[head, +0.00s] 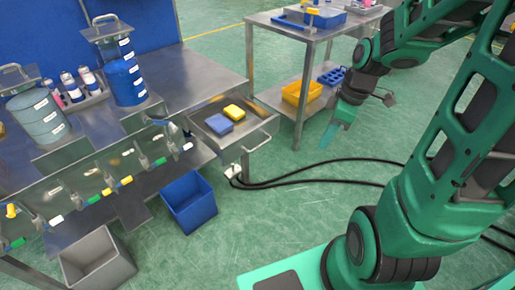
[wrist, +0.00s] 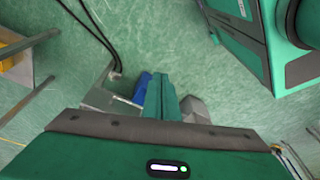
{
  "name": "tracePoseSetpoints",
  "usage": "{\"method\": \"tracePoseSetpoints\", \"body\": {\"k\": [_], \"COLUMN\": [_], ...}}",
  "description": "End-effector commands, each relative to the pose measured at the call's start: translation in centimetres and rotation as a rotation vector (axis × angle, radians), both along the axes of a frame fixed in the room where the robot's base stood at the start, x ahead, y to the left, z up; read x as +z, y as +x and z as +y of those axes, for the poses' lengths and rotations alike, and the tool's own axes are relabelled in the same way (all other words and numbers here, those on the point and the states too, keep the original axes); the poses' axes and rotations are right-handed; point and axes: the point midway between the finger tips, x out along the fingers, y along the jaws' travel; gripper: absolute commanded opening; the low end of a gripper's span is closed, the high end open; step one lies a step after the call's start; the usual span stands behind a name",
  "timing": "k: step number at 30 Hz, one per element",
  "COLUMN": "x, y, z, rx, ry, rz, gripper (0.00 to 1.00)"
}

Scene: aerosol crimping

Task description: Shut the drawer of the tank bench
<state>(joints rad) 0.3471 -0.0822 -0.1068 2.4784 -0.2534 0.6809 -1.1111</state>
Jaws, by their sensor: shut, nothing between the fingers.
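The drawer (head: 259,134) of the tank bench (head: 185,85) is pulled out at the bench's right end. It holds a blue sponge (head: 218,123) and a yellow sponge (head: 234,112), and has a bar handle on its front. My gripper (head: 327,147) is shut and empty, hanging over open floor to the right of the drawer, apart from it. In the wrist view my gripper's fingers (wrist: 162,92) are together. A grey metal edge beside them in that view may be part of the drawer or bench; I cannot tell.
A blue bin (head: 189,201) and a grey bin (head: 97,262) stand on the floor before the bench. A second metal table (head: 310,36) with a yellow crate (head: 301,92) on its lower shelf stands behind. Black cables (head: 320,163) cross the floor between drawer and arm.

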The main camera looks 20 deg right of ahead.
Motion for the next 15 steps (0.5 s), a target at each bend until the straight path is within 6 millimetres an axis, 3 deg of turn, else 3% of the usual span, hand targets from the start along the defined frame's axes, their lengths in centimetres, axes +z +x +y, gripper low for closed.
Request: {"method": "tracePoseSetpoints", "body": {"k": [9,15], "x": [-4.8,-6.1], "y": [7.5,10.3], "z": [4.7,6.9], "rx": [0.675,0.919], "ry": [0.098,0.119], "rz": [-0.272,-0.438], "gripper": [0.0,0.0]}}
